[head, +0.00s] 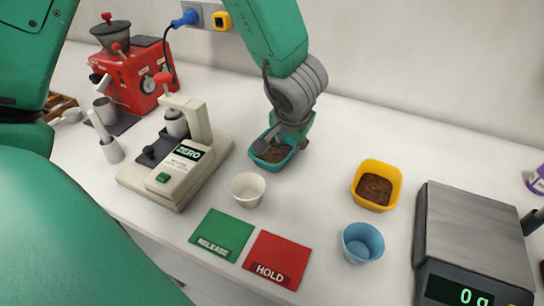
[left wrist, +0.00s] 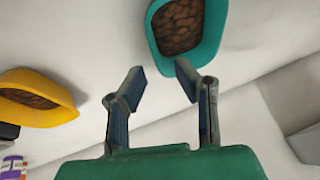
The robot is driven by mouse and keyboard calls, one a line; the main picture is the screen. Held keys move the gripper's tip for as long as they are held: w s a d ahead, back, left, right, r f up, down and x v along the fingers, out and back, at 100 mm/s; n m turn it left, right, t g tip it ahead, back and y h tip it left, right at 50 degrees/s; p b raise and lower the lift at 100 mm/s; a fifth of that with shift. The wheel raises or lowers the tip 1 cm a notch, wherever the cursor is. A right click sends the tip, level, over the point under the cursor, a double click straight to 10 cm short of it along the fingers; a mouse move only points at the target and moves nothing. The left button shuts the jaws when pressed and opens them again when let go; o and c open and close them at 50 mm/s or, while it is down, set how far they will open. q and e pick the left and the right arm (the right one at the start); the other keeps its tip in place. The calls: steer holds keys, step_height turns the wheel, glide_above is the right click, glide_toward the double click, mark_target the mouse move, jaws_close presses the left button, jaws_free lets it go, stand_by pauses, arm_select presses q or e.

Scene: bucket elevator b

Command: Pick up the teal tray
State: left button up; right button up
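The teal tray (head: 272,152) stands on the white table, filled with brown granular stuff. It also shows at the top of the left wrist view (left wrist: 211,52). My left gripper (head: 280,144) is over the tray, pointing down, and hides part of its rim and contents in the head view. In the left wrist view my left gripper (left wrist: 160,78) has its two fingers spread with nothing between them. One fingertip overlaps the tray's near rim; I cannot tell whether it touches. My right gripper is not in view.
A zero-marked machine (head: 178,158) stands left of the tray, with a white cup (head: 248,188) in front. A yellow tray (head: 377,185), blue cup (head: 362,243) and scale (head: 474,240) stand right. Green (head: 222,235) and red (head: 276,260) mats lie in front. A red grinder (head: 135,72) stands back left.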

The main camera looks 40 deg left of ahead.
mark_target(290, 154)
arm_select(q)
steer(key=shift+w+d+f, duration=0.1)
steer(key=shift+w+f, duration=0.2)
steer(key=shift+f, duration=0.45)
steer(key=shift+w+d+f+b, duration=0.25)
steer(key=shift+w+f+b, duration=0.05)
steer(key=shift+f, duration=0.2)
steer(key=x, duration=0.1)
steer(key=b+x, duration=0.1)
steer(key=x, duration=0.1)
steer(key=a+b+x, duration=0.1)
steer(key=x, duration=0.1)
steer(key=shift+s, duration=0.25)
steer(key=shift+w+a+f, duration=0.1)
steer(key=shift+a+f, duration=0.05)
steer(key=shift+f, duration=0.05)
steer(key=shift+r, duration=0.2)
steer(key=shift+d+r, duration=0.1)
steer(key=shift+d, duration=0.3)
jaws_close()
steer(key=shift+d, duration=0.25)
steer(key=shift+a, duration=0.1)
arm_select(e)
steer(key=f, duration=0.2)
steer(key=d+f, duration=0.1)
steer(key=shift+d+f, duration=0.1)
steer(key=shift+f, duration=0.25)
